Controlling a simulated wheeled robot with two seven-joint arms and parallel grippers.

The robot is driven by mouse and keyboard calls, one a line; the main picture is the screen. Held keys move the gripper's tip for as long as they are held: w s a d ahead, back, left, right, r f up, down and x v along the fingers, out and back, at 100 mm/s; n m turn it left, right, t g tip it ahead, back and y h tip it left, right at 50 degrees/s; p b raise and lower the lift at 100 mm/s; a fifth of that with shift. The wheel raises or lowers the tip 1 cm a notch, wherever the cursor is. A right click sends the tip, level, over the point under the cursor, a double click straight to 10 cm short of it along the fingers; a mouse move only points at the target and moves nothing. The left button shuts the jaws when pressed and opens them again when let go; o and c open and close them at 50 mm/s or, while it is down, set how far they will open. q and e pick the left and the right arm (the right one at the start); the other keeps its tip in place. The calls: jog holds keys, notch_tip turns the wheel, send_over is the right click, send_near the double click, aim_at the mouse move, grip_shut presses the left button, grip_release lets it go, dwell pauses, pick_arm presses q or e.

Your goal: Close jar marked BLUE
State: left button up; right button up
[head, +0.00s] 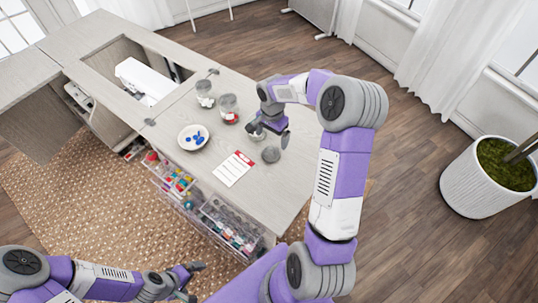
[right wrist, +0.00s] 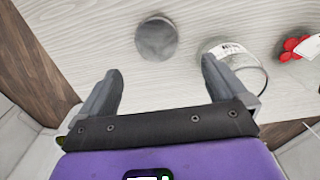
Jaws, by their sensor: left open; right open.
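A clear jar (right wrist: 255,75) with a white label stands beside one finger of my right gripper in the right wrist view; that finger partly covers it. It looks empty, and its label is too small to read. A round grey lid (head: 271,154) lies flat on the table, and it also shows in the right wrist view (right wrist: 157,38). My right gripper (head: 269,135) is open and empty above the table, close to the jar and lid. My left gripper (head: 195,281) is open and empty, low at the left, away from the table.
Two more jars (head: 205,93) (head: 228,107) stand at the back; the nearer has red contents. A white sewing machine (head: 147,78) sits in the cabinet. Clear bins (head: 230,228) hang along the near edge.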

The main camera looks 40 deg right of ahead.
aim_at(271, 153)
jog(key=shift+f+b, duration=0.3)
jog(key=shift+f, duration=0.9)
jog(key=shift+a, duration=0.1)
jog(key=f, duration=0.1)
jog(key=f+b, duration=0.1)
jog(key=f, duration=0.2)
jog(key=shift+s+a+f, duration=0.25)
jog(key=shift+s+a, duration=0.05)
jog(key=shift+a, duration=0.05)
jog(key=shift+f+b, duration=0.3)
jog(key=shift+f, duration=0.05)
jog(key=c, duration=1.1)
